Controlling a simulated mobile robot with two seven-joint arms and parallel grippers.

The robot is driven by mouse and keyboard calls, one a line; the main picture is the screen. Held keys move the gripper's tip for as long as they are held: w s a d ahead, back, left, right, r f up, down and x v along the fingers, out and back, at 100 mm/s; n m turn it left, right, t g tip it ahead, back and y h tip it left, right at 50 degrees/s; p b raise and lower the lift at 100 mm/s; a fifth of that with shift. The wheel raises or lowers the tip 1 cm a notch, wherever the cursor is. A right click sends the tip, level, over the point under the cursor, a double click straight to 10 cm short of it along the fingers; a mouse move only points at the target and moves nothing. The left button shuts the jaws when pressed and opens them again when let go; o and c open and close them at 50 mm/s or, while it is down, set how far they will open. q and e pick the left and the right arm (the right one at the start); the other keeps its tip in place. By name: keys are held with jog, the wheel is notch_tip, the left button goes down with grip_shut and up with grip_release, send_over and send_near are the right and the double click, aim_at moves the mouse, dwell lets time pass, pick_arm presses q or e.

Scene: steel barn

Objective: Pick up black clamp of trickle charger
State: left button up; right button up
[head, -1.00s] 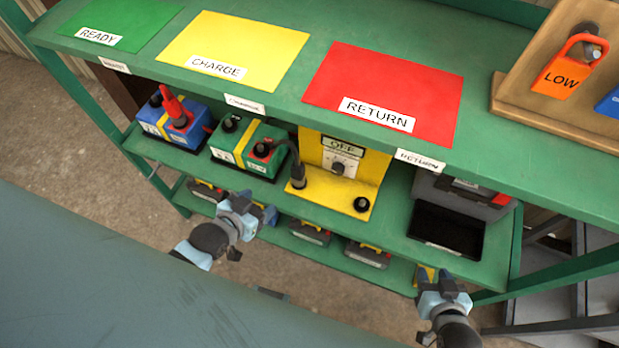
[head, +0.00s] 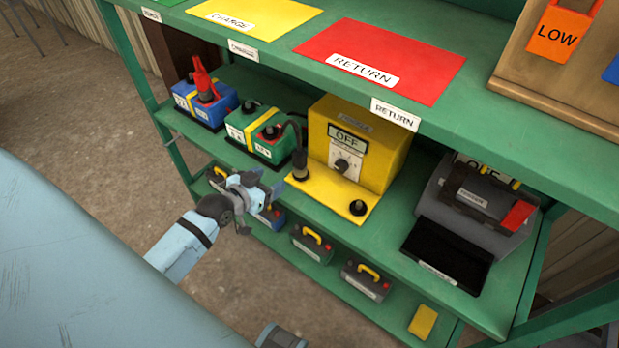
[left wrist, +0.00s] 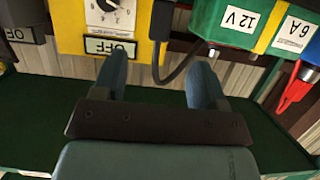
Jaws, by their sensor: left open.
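The black clamp (head: 300,163) stands upright at the left end of the yellow charger's base (head: 318,193), on the middle shelf. A dark cable arches from it toward the green battery (head: 262,132). In the left wrist view, which is upside down, the black clamp (left wrist: 162,18) is at the top edge, beyond the gap between the fingers. My left gripper (head: 263,187) is open and empty, below and left of the clamp in the head view, not touching it. Its fingers (left wrist: 158,72) are apart in the wrist view.
A red clamp (head: 204,88) is on the blue battery (head: 205,108). A black tray (head: 445,252) and a grey unit (head: 490,197) stand to the right. Several dark batteries lie on the lower shelf (head: 400,318). The green top board (head: 270,48) overhangs the middle shelf.

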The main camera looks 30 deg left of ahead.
aim_at(296, 162)
pick_arm(q)
jog(key=b+x, duration=0.1)
jog(key=x, duration=0.8)
jog(key=shift+a, duration=0.1)
jog(key=x, duration=0.5)
jog(key=shift+w+r, duration=0.15)
jog(key=shift+r, duration=0.15)
jog(key=shift+r, duration=0.1)
jog(key=c, duration=1.1)
